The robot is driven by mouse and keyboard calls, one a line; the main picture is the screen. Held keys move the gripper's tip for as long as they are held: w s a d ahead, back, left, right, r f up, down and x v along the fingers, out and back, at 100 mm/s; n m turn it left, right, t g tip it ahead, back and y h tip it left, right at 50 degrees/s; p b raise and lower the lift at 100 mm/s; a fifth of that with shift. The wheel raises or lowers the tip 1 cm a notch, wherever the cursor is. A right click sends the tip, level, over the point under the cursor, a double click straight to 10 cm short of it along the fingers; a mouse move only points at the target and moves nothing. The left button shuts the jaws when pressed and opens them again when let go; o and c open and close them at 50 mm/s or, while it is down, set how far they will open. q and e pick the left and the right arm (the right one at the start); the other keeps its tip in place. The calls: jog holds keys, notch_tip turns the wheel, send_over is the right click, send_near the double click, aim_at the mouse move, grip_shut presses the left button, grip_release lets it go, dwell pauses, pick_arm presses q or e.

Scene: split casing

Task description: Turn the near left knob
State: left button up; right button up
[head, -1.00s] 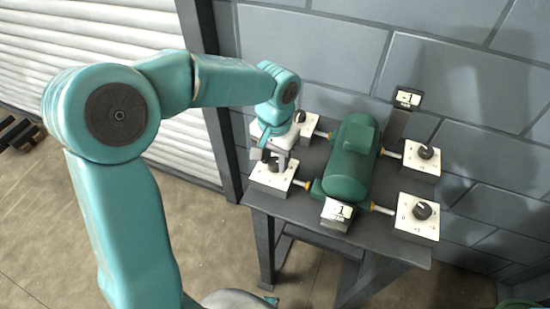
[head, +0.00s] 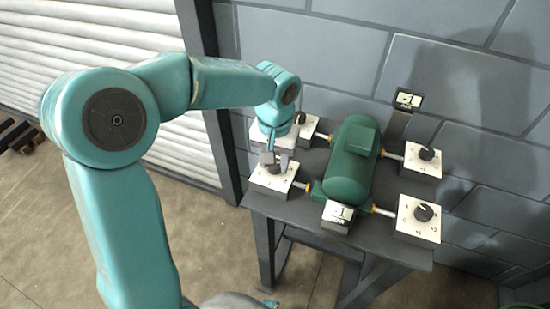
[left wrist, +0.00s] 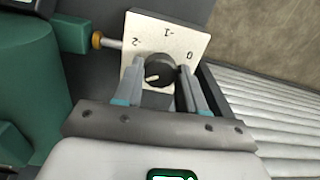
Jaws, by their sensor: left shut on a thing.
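The near left knob (head: 274,166) is a dark round knob on a white box (head: 270,182) at the table's near left corner. In the left wrist view the knob (left wrist: 158,70) has a pale pointer mark, and its white plate (left wrist: 160,35) carries the marks 0, -1 and -2. My left gripper (head: 270,159) comes down over it from above. In the left wrist view the fingers of my left gripper (left wrist: 161,72) stand on both sides of the knob, shut on it. My right gripper is not in view.
A green casing (head: 349,165) sits mid-table, joined by rods to several white knob boxes. A grey block wall (head: 450,90) is close behind the table (head: 370,238).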

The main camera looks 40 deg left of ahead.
pick_arm(q)
jog(key=o, duration=1.1)
jog(key=shift+r, duration=0.1)
notch_tip(320, 180, up, 16)
jog(key=shift+r+p, duration=0.15)
jog(key=shift+p, duration=0.9)
jog(key=shift+s, duration=0.15)
